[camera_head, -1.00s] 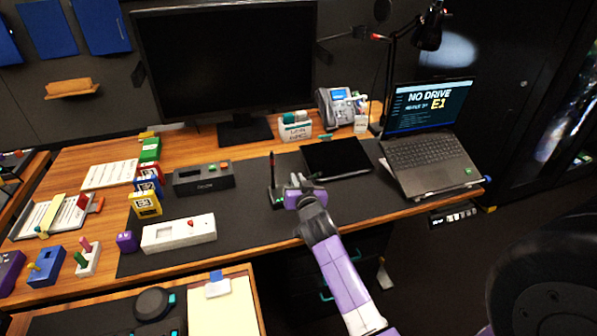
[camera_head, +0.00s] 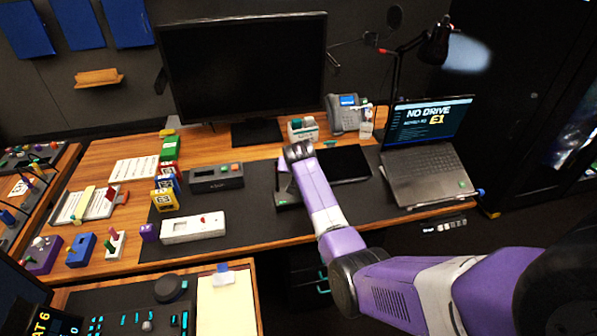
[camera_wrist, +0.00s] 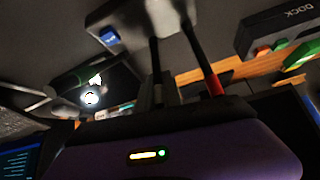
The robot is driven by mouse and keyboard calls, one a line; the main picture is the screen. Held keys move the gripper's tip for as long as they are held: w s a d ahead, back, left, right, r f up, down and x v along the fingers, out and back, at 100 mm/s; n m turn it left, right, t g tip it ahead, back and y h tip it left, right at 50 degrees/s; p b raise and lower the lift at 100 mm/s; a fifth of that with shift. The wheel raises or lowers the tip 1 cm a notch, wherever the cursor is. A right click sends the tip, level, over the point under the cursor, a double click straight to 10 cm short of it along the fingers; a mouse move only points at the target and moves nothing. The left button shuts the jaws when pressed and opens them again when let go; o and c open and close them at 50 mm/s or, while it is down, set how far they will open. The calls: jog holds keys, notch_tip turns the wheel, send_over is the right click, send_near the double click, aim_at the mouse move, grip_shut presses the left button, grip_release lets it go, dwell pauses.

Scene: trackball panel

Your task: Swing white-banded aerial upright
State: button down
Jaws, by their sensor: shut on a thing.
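The aerial base (camera_head: 287,196) is a small dark box on the black desk mat, partly behind my forearm; it also shows at the top of the wrist view (camera_wrist: 120,12). From it, in the wrist view, rise two thin dark aerials. One has a red band (camera_wrist: 214,84) and stands apart. The other, the white-banded aerial (camera_wrist: 155,65), runs down to my purple gripper body; its white band is not clearly visible. My gripper (camera_head: 297,152) is above and behind the base, shut on this aerial.
A black tablet (camera_head: 343,164) lies just right of the base, with the laptop (camera_head: 425,165) beyond. The dock (camera_head: 216,177) and a white switch box (camera_head: 193,227) are left. The monitor (camera_head: 243,70), card holder (camera_head: 302,129) and phone (camera_head: 345,114) stand behind.

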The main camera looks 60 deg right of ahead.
jog(key=shift+w+d+g+y, duration=0.35)
jog(key=shift+d+g+y, duration=0.15)
jog(key=shift+y, duration=0.2)
jog(key=c, duration=1.5)
grip_release()
jog(key=shift+v, duration=3.85)
